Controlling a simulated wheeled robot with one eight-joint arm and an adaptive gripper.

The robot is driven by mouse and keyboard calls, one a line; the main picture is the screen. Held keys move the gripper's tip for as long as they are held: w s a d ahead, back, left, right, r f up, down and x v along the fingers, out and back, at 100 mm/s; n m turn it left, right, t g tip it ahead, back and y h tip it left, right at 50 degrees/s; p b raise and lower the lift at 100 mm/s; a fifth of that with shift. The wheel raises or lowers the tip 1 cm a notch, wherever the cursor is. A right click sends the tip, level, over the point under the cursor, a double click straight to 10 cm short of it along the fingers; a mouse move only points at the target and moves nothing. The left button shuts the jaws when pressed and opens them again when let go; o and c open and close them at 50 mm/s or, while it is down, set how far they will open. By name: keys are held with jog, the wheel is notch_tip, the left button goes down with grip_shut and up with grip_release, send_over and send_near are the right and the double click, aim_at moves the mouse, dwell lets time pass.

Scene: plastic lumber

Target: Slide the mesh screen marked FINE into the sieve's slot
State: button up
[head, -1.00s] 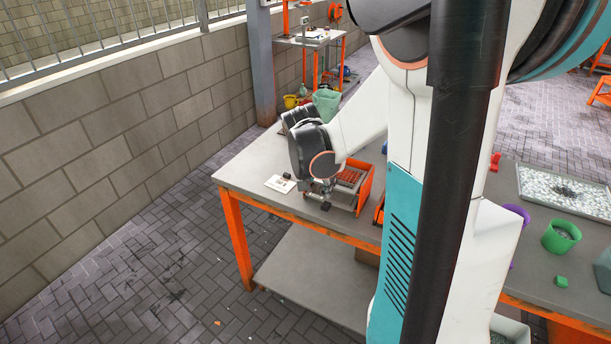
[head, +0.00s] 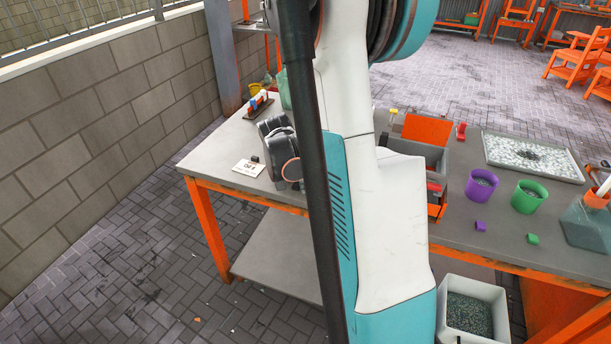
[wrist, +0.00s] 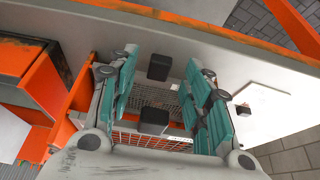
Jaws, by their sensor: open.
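My gripper (wrist: 166,92) is open in the wrist view, its teal fingers on either side of a dark block-shaped handle. Mesh screens (wrist: 125,137) lie below and between the fingers in an orange-edged holder; a second dark handle (wrist: 159,67) stands farther up. I cannot read a FINE mark on any screen. Touching between fingers and handle cannot be told. In the head view my wrist is at the table's left part, and my arm hides the fingers and the screens. A grey box with an upright orange panel (head: 427,129), perhaps the sieve, stands right of my arm.
A white card (head: 250,168) with a small dark block lies on the grey table (head: 217,160) near its left end. Purple (head: 481,186) and green (head: 528,197) tubs and a pebble tray (head: 533,157) stand at right. A block wall runs along the left.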

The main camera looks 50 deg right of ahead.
jog(key=shift+x, duration=0.8)
grip_shut()
jog(key=shift+r, duration=0.15)
